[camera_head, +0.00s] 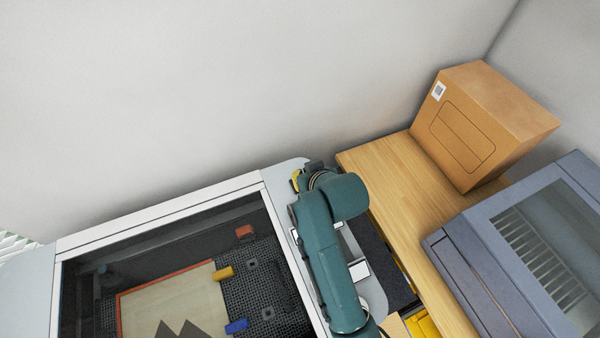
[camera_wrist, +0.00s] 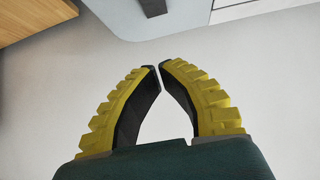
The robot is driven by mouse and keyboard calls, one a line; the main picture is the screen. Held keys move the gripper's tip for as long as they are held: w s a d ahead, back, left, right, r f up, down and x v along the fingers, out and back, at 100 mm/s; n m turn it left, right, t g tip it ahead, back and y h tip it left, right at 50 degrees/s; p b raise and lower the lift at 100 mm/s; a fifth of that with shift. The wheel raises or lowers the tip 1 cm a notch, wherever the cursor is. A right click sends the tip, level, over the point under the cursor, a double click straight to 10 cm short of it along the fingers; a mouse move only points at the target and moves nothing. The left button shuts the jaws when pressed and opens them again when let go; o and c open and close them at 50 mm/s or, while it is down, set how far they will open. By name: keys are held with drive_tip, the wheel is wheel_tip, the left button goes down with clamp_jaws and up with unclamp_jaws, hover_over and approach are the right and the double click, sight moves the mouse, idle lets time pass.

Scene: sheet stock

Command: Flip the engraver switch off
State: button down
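The engraver (camera_head: 160,212) is the white-framed machine at lower left in the head view, with a dark bed under its lid. My arm lies across its right-hand panel, and a yellow bit of my gripper (camera_head: 296,179) shows near the panel's back end. In the wrist view my gripper (camera_wrist: 159,65) has its two yellow-ridged fingers drawn together at the tips, with only a thin gap and nothing between them. A pale panel (camera_wrist: 195,18) with a small dark piece (camera_wrist: 153,6) shows beyond the tips; I cannot tell whether this is the switch. No switch is clearly seen in the head view.
A cardboard box (camera_head: 480,125) stands on a wooden table (camera_head: 385,170) at right. A blue-grey machine (camera_head: 470,270) with a window is in front of it. A plain wall (camera_head: 200,80) closes off the back. Coloured blocks and a pale sheet (camera_head: 170,300) lie inside the engraver.

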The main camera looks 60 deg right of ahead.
drive_tip(key=v, duration=0.3)
drive_tip(key=shift+r, duration=0.35)
drive_tip(key=w+a+r+n+t+y+p, duration=0.2)
drive_tip(key=w+a+r+n+t+p, duration=0.3)
drive_tip(key=a+r, duration=0.65)
drive_tip(key=w+a+r+t+y+p, duration=0.1)
drive_tip(key=w+a+r+t+p, duration=0.15)
drive_tip(key=w+a+r, duration=0.85)
drive_tip(key=s+a+r+t, duration=0.1)
drive_tip(key=s+r+t, duration=0.2)
drive_tip(key=s+r, duration=0.3)
drive_tip(key=s+a+r+n+t+y, duration=0.1)
drive_tip(key=s+r+t, duration=0.3)
drive_tip(key=r, duration=1.1)
drive_tip(key=s+a, duration=0.1)
drive_tip(key=s, duration=0.2)
drive_tip(key=shift+a+p, duration=0.2)
drive_tip(key=shift+p, duration=0.2)
